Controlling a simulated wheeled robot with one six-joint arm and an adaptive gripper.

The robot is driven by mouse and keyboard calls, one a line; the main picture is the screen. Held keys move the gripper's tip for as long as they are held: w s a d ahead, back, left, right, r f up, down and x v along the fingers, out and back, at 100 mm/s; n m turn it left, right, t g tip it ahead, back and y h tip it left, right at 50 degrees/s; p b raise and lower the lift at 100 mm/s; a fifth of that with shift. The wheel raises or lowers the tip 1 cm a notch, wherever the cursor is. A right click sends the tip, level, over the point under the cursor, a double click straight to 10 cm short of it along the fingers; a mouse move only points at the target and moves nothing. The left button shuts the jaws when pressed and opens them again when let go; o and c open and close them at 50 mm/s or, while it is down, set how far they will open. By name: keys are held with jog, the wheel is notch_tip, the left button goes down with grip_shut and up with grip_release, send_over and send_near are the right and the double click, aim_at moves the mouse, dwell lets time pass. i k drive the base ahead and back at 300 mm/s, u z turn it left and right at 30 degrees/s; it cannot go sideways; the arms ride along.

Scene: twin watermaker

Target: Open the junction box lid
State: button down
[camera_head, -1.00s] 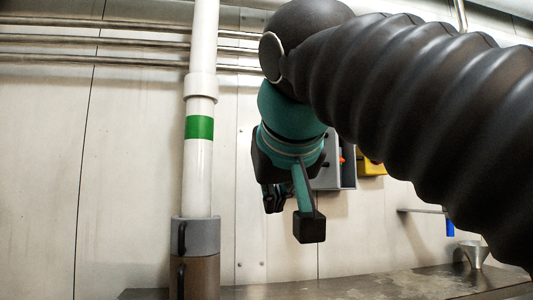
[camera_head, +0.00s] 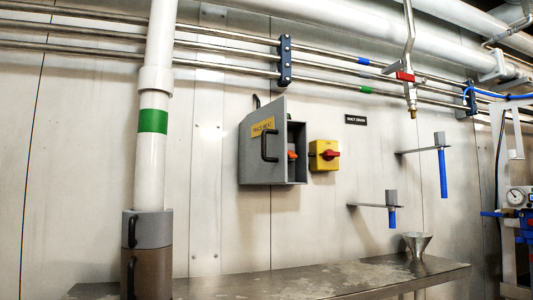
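The junction box (camera_head: 297,174) is a grey box on the wall, near the middle of the camera_head view. Its grey lid (camera_head: 258,150) stands swung out to the left, with a yellow label and a black handle (camera_head: 269,145) on it. Through the gap at the right I see part of the dark inside and an orange-red part (camera_head: 292,155). No part of my arm or gripper shows in this view now.
A yellow box with a red switch (camera_head: 325,155) is right of the junction box. A white pipe (camera_head: 150,180) with a green band stands at left. A metal bench (camera_head: 330,277) runs below, with a funnel (camera_head: 417,243) near its right end. Wall brackets (camera_head: 375,205) jut out at right.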

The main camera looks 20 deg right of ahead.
aim_at(256, 143)
jog(key=u, duration=0.85)
jog(key=k, duration=0.55)
jog(key=z, duration=1.05)
